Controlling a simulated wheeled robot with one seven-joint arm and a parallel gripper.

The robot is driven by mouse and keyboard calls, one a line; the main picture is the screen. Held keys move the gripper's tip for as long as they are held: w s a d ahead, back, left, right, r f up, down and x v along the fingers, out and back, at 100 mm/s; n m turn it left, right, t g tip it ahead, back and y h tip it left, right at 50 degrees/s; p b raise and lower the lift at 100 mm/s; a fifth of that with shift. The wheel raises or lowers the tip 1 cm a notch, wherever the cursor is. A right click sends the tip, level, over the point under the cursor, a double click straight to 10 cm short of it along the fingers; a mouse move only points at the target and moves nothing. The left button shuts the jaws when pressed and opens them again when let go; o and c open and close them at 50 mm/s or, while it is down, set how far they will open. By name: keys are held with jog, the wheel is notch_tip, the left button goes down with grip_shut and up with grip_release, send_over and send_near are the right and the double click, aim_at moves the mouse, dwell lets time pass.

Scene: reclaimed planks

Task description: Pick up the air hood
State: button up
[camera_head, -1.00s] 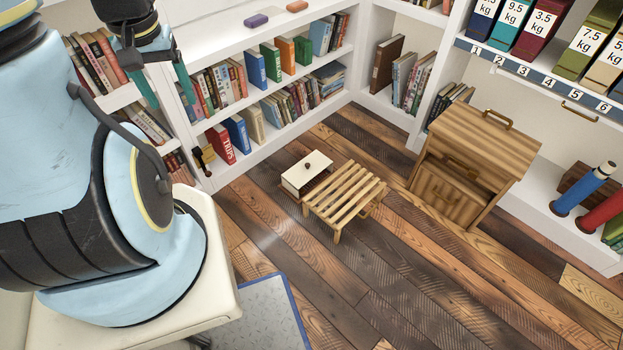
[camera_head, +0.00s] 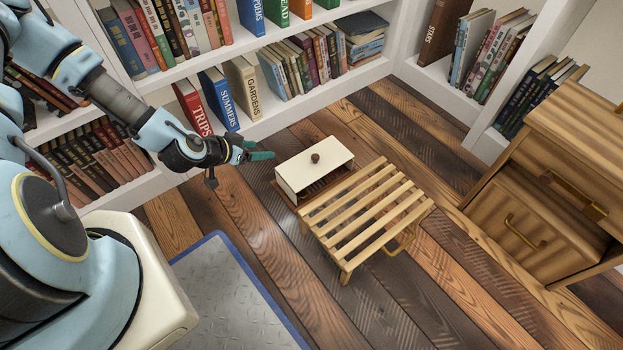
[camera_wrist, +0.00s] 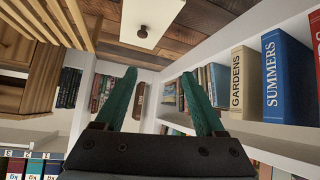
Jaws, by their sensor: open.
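The air hood looks to be the cream box-shaped cover (camera_head: 318,158) with a small dark knob on top. It sits low by the floor, beside the slatted wooden stand, over something reddish-brown that is mostly hidden. My gripper (camera_head: 262,151) is just left of the hood in the head view, apart from it, with its green fingers pointing right. In the wrist view my gripper (camera_wrist: 160,76) has its two fingers spread with nothing between them, and the hood (camera_wrist: 150,22) shows beyond the fingertips at the top.
A slatted wooden stand (camera_head: 365,210) adjoins the hood's right side. A white bookshelf (camera_head: 270,125) with books runs behind my gripper. A wooden cabinet (camera_head: 545,190) stands at the right. A grey mat (camera_head: 235,295) with blue edging lies in front. The plank floor between is clear.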

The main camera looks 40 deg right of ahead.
aim_at(313, 161)
jog(key=s+d+f+h+b, duration=0.1)
jog(key=s+d+f+b, duration=0.1)
jog(key=f, duration=0.2)
jog(key=s+d+f+t+h+b, duration=0.1)
jog(key=d+f+b, duration=0.2)
jog(key=f, duration=0.1)
jog(key=s+d+f+t+h+b, duration=0.1)
jog(key=s+d+f+b, duration=0.1)
jog(key=f+b, duration=0.1)
jog(key=shift+s+d+f+n, duration=0.3)
jog(key=shift+s+f+n, duration=0.1)
jog(key=shift+f, duration=0.25)
jog(key=shift+d+f+t+b, duration=0.15)
jog(key=shift+d+t+b, duration=0.1)
jog(key=shift+t+b, duration=0.15)
jog(key=b+x, duration=0.2)
jog(key=x, duration=0.3)
jog(key=shift+d, duration=0.1)
jog(key=b+x, duration=0.1)
jog(key=x, duration=0.1)
jog(key=b+x, duration=0.2)
jog(key=shift+w+d+f, duration=0.1)
jog(key=shift+w+f, duration=0.05)
jog(key=shift+f, duration=0.3)
jog(key=shift+w+d+b, duration=0.15)
jog(key=shift+d+b, duration=0.15)
jog(key=shift+d, duration=0.1)
grip_shut()
